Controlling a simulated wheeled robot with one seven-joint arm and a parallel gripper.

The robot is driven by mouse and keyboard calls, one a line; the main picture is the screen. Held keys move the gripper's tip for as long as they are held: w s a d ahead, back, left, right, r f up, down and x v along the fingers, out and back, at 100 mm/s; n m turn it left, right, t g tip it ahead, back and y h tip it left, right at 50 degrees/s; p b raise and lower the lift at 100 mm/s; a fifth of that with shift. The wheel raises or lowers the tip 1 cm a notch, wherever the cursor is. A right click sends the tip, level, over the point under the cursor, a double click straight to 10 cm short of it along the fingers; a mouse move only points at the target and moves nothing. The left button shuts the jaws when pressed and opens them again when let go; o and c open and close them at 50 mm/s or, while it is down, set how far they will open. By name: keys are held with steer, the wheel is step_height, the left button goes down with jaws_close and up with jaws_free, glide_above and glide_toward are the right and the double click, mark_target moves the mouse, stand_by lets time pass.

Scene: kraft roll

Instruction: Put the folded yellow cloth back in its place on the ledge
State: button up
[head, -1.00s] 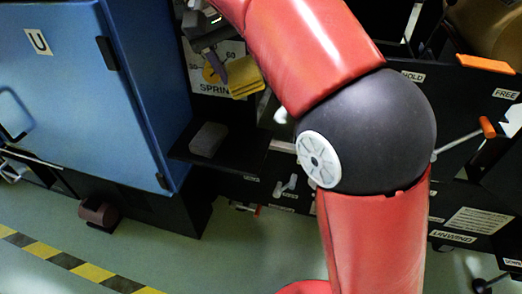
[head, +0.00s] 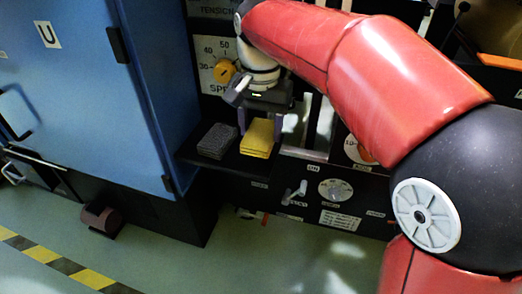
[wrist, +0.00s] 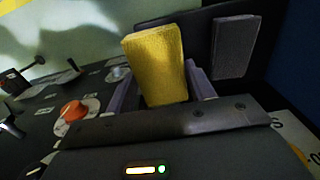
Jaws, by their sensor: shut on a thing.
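The folded yellow cloth (head: 258,138) is at the black ledge (head: 228,163), right of a grey block. My gripper (head: 260,122) points down from above and is shut on the cloth, with a finger on either side of it. In the wrist view the cloth (wrist: 155,62) stands out between the two purple-grey fingers (wrist: 158,92). The cloth looks level and at the ledge's surface; whether it bears fully on the ledge I cannot tell.
A dark grey block (head: 217,140) lies on the ledge just left of the cloth, with a small gap. A blue cabinet (head: 85,90) stands left of the ledge. A panel with dials and a switch (head: 335,190) is at the lower right.

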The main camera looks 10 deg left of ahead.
step_height(320, 180, down, 5)
steer(key=shift+f+b, duration=0.15)
steer(key=shift+b, duration=0.5)
steer(key=o, duration=0.9)
